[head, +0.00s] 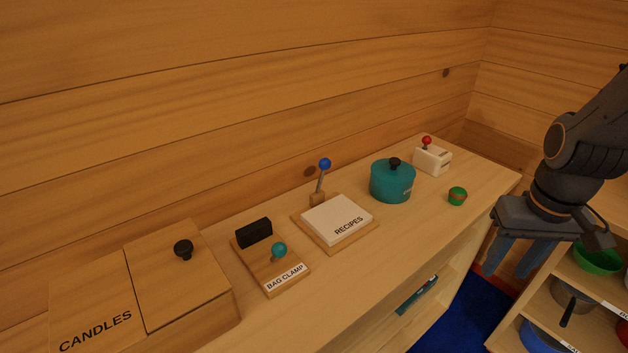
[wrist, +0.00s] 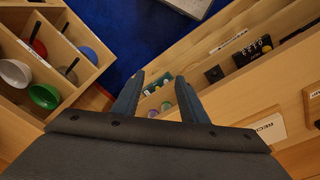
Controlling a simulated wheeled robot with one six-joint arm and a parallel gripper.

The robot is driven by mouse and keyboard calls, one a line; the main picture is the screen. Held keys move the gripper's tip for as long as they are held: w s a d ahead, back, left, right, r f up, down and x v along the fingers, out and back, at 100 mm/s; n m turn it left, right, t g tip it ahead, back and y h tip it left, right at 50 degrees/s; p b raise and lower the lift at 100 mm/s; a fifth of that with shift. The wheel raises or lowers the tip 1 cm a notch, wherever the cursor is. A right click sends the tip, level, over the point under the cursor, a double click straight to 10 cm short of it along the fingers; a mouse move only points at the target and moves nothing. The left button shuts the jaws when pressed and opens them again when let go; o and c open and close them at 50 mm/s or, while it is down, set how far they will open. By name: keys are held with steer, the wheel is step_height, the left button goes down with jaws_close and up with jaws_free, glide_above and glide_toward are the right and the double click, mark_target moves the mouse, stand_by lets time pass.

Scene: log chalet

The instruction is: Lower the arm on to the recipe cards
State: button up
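The recipe cards (head: 335,218) are a white block marked RECIPES on a wooden board (head: 358,240) on the long counter. The arm (head: 321,180) is a short grey lever with a blue ball on top, raised at the board's back left. It stands clear of the cards and leans slightly. A corner of the cards shows at the right of the wrist view (wrist: 268,127); the lever is not visible there. My gripper (head: 518,260) is open and empty, well right of the cards, beyond the counter's front edge.
Left of the cards are a bag clamp board (head: 288,263) with a teal knob and a candles box (head: 100,300). Right are a teal lidded pot (head: 390,184), a small green-red item (head: 457,196) and a white red-knobbed box (head: 432,160). A shelf with bowls (head: 597,258) stands right.

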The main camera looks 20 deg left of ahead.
mark_target(323, 159)
steer(key=w+a+r+n, duration=0.2)
steer(key=w+a+n, duration=0.25)
steer(key=a, duration=0.45)
steer(key=w+a+r+n, duration=0.1)
steer(key=w+a+n, duration=0.2)
steer(key=w+a, duration=0.35)
steer(key=a+r+n, duration=0.1)
steer(key=a+n, duration=0.1)
steer(key=a, duration=0.6)
steer(key=s+a+r+n, duration=0.1)
steer(key=a+n, duration=0.2)
steer(key=a, duration=0.5)
steer(key=s+a+r+n, duration=0.1)
steer(key=a+r+n, duration=0.1)
steer(key=a, duration=0.6)
steer(key=shift+s+a+n+t, duration=0.15)
steer(key=shift+n+t, duration=0.15)
steer(key=shift+n, duration=0.35)
steer(key=shift+a+f, duration=0.15)
steer(key=shift+a, duration=0.05)
steer(key=f, duration=0.2)
steer(key=f+p, duration=0.1)
steer(key=f, duration=0.2)
steer(key=w+f, duration=0.1)
steer(key=f, duration=0.1)
steer(key=shift+w+f, duration=0.1)
steer(key=shift+f, duration=0.05)
steer(key=shift+c, duration=0.4)
jaws_close()
